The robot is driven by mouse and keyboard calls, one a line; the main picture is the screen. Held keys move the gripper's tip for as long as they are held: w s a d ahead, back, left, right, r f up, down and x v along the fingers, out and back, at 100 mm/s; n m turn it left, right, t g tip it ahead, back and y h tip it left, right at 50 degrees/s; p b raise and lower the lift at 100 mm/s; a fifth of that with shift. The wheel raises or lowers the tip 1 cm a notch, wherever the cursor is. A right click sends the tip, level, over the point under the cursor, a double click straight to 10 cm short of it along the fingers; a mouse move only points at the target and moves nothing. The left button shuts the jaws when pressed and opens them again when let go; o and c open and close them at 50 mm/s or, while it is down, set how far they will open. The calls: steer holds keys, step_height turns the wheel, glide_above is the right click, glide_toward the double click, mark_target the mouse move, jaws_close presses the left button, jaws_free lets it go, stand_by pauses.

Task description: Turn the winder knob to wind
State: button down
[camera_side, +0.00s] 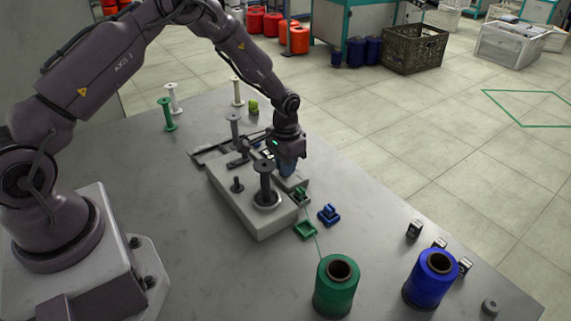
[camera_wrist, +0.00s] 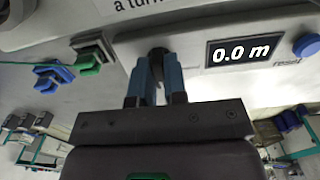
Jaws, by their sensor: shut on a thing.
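The winder (camera_side: 257,222) is a pale grey box on the table. A dark grey bobbin (camera_side: 265,177) stands upright on its round plate. My gripper (camera_side: 287,172) is at the winder's right side and hides the knob in the side view. In the wrist view, the blue fingers of my gripper (camera_wrist: 156,78) are closed around the dark knob (camera_wrist: 157,54) on the winder's front face. The display (camera_wrist: 243,51) beside it reads 0.0 m. A green thread (camera_side: 319,246) runs from the green spool (camera_side: 336,290) towards the green guides (camera_side: 304,230).
A blue button (camera_wrist: 306,45) sits right of the display. A blue guide (camera_side: 328,214) and a blue spool (camera_side: 431,280) stand on the table's right part. Small black-and-white blocks (camera_side: 414,229) lie near the edge. Green and white bobbins (camera_side: 168,115) stand at the back left.

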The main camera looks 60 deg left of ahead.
steer(key=shift+m, duration=0.3)
steer(key=m, duration=0.3)
steer(key=shift+m, duration=0.4)
steer(key=m, duration=0.4)
steer(key=shift+r+m, duration=0.1)
steer(key=shift+m, duration=0.2)
steer(key=c, duration=1.2)
jaws_free()
steer(key=shift+o, duration=0.2)
step_height(320, 180, up, 13)
